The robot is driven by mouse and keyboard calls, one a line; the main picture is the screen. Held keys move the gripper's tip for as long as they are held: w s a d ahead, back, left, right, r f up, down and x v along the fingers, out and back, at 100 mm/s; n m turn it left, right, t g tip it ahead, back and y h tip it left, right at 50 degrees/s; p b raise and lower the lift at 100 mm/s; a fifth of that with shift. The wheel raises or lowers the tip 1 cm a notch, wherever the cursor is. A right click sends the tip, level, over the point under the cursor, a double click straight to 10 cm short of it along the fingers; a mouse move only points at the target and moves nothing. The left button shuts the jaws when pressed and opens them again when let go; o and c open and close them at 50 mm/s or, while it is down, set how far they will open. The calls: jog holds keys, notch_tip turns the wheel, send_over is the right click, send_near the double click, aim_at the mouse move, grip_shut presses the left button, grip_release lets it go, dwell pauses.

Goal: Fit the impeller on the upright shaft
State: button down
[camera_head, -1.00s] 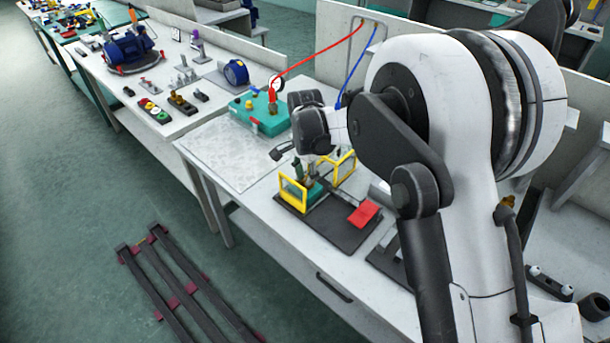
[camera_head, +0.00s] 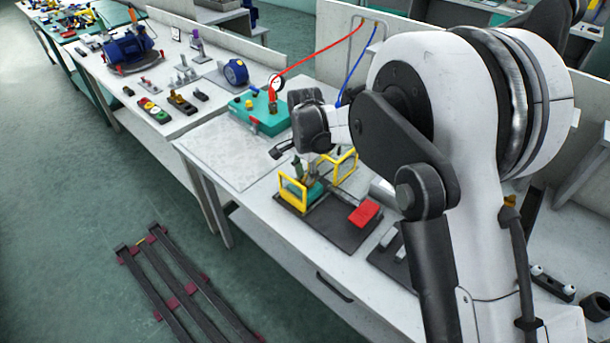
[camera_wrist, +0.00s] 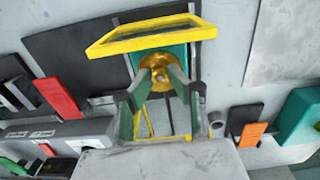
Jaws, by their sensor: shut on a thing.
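In the wrist view, a brass-coloured impeller (camera_wrist: 155,62) sits between the tips of my gripper (camera_wrist: 160,80), which is shut on it. Behind it lies a teal block (camera_wrist: 178,52) with a yellow frame (camera_wrist: 150,34) close by. In the head view, my gripper (camera_head: 303,168) is over the teal block (camera_head: 312,192), between two yellow frames (camera_head: 293,194). The impeller is too small or hidden there. I cannot make out the upright shaft clearly in either view, nor whether the impeller touches it.
The yellow frames stand close on both sides of my gripper, on a dark plate (camera_head: 340,228). A red block (camera_head: 364,213) lies on its right part. A teal unit (camera_head: 262,113) with red and blue hoses stands behind left. The pale sheet (camera_head: 225,155) on the bench is clear.

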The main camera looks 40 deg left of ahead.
jog(key=shift+f+b, duration=0.25)
jog(key=shift+b, duration=0.1)
dwell(0.5)
jog(key=c, duration=1.5)
grip_release()
jog(key=shift+r, duration=0.15)
jog(key=shift+r+p, duration=1.05)
jog(key=shift+r, duration=1.8)
notch_tip(320, 180, up, 12)
jog(key=shift+r, duration=0.1)
